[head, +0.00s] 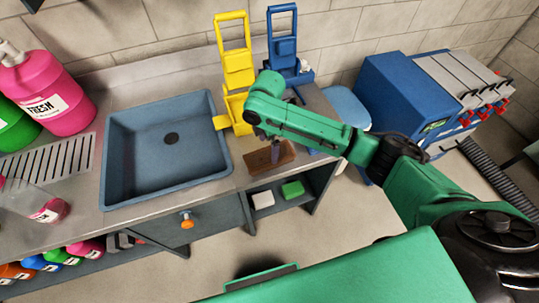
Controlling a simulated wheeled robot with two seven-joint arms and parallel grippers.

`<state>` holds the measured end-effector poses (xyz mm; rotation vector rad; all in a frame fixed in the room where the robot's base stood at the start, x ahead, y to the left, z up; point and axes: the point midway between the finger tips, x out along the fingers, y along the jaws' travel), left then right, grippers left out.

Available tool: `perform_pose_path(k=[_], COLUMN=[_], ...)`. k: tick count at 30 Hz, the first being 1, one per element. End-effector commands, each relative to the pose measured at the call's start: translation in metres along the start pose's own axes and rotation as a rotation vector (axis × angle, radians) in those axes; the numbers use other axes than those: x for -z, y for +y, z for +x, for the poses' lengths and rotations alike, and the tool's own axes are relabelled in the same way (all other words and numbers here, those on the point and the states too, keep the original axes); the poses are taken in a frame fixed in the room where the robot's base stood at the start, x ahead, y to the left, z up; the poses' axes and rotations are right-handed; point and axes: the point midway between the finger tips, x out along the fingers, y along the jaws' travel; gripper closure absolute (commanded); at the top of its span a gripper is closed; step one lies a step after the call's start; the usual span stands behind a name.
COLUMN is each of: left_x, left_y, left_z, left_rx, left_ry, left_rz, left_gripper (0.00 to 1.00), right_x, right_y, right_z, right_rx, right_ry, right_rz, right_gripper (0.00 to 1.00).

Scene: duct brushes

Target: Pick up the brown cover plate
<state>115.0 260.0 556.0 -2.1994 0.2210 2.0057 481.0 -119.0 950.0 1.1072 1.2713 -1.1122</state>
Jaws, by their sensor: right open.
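The brown cover plate (262,164) lies at the front edge of the counter, right of the sink. My right arm reaches in from the right, and my right gripper (275,155) points down at the plate. Its fingers overlap the plate in the picture and look open. I cannot tell whether they touch the plate or are around it. Part of the plate is hidden behind the gripper. My left gripper is not in view.
A blue sink (168,185) is to the left. A yellow holder (236,80) and a blue holder (284,50) stand behind the arm. A blue machine (395,95) is at right. White and green blocks (292,189) sit on the shelf below.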

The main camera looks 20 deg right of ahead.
Motion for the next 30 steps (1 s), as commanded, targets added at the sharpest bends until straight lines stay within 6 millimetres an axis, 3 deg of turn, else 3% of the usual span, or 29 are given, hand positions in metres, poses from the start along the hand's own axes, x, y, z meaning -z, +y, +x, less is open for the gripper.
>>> perform_pose_path(k=[6,9,16,17,23,24,30], left_x=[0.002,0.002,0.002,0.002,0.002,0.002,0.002], left_y=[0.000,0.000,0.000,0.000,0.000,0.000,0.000], left_z=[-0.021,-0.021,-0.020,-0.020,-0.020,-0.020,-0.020], left_rx=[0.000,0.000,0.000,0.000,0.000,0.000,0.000], left_ry=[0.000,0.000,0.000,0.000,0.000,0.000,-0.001], left_rz=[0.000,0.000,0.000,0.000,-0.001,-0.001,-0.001], left_gripper=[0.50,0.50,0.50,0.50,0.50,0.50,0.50], right_x=[-0.004,-0.003,-0.003,-0.003,-0.003,-0.003,-0.003], right_y=[-0.003,-0.003,-0.002,-0.002,-0.002,-0.002,-0.001], right_z=[0.030,0.050,0.058,0.058,0.057,0.057,0.056], right_rx=[0.003,0.001,-0.002,-0.003,-0.003,-0.004,-0.004], right_ry=[-0.002,0.000,0.000,0.000,0.000,0.000,0.001], right_rz=[0.001,-0.001,-0.001,-0.001,-0.001,-0.001,-0.001], right_gripper=[0.00,0.00,0.00,0.04,0.80,0.84,0.84])
